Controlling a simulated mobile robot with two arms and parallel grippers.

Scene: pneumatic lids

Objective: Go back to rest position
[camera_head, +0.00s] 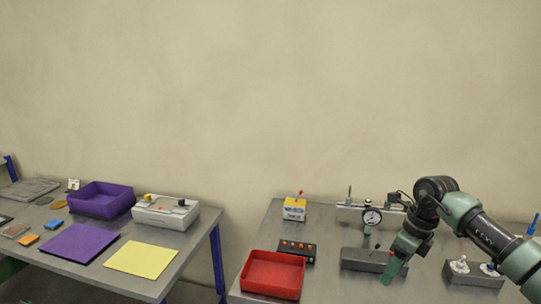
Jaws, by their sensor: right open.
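My right gripper (391,268) is at the end of the arm that comes in from the right. It points down over the right table, just in front of a dark grey block (357,260), and I see nothing held in it. From this angle its fingers overlap, and whether it touches the block is unclear. My left gripper is not in the picture.
The right table (262,239) holds a red tray (273,274), a black box with orange buttons (297,249), a pressure gauge (372,217) and white fittings (459,265). The left table holds a purple bin (101,200) and a yellow sheet (143,259). A gap separates the tables.

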